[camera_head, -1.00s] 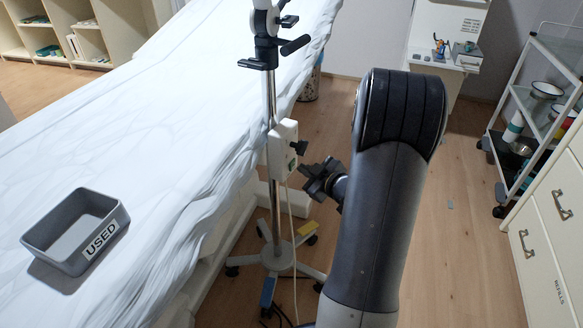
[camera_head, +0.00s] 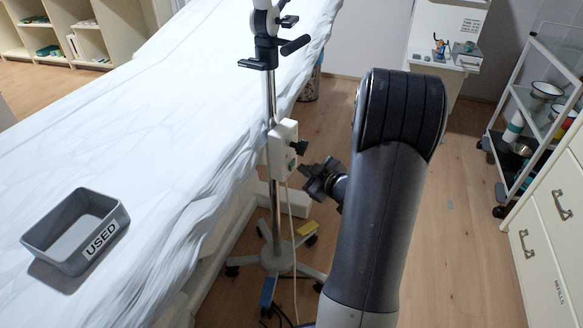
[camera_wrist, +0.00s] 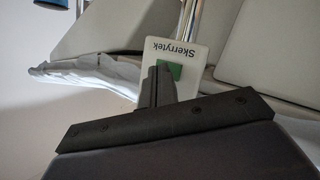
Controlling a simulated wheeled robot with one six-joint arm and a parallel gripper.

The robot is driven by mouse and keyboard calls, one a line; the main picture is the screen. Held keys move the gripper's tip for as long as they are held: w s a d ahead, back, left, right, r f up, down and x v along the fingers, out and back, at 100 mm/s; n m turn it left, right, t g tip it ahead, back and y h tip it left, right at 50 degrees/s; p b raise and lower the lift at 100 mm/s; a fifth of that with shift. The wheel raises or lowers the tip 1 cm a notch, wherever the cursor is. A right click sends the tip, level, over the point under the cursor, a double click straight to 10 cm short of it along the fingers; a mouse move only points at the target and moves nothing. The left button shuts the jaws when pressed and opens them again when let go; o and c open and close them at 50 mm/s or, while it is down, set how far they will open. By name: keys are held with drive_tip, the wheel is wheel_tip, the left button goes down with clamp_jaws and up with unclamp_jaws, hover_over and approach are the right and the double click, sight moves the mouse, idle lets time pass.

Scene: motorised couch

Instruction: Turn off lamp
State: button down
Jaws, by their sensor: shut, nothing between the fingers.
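The lamp's wheeled stand has a metal pole (camera_head: 272,190) beside the couch in the head view. A white control box (camera_head: 282,150) is fixed to the pole, with a small dark knob and a green patch. In the wrist view the box (camera_wrist: 188,52) reads "Skerrytek" upside down, with a green switch (camera_wrist: 175,70) below the text. My gripper (camera_head: 310,180) is shut and empty, just right of and below the box. In the wrist view its fingertips (camera_wrist: 157,70) overlap the green switch's left edge; I cannot tell whether they touch. The lamp head is out of view.
The couch (camera_head: 170,90) with a white sheet fills the left, bearing a grey "USED" tray (camera_head: 50,245). A cable hangs from the box to the stand's wheeled base (camera_head: 277,258). A trolley (camera_head: 520,110) and drawers (camera_head: 550,215) stand right. Floor between is mostly clear.

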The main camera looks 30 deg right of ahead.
drive_tip(key=shift+w+a, duration=0.25)
drive_tip(key=shift+a, duration=0.05)
drive_tip(key=shift+w+a, duration=0.2)
drive_tip(key=shift+a, duration=0.05)
idle(0.8)
idle(0.3)
drive_tip(key=shift+s+d, duration=0.5)
drive_tip(key=shift+d, duration=0.1)
drive_tip(key=shift+s+d+p, duration=0.75)
drive_tip(key=shift+s+d, duration=0.85)
drive_tip(key=shift+d, duration=0.3)
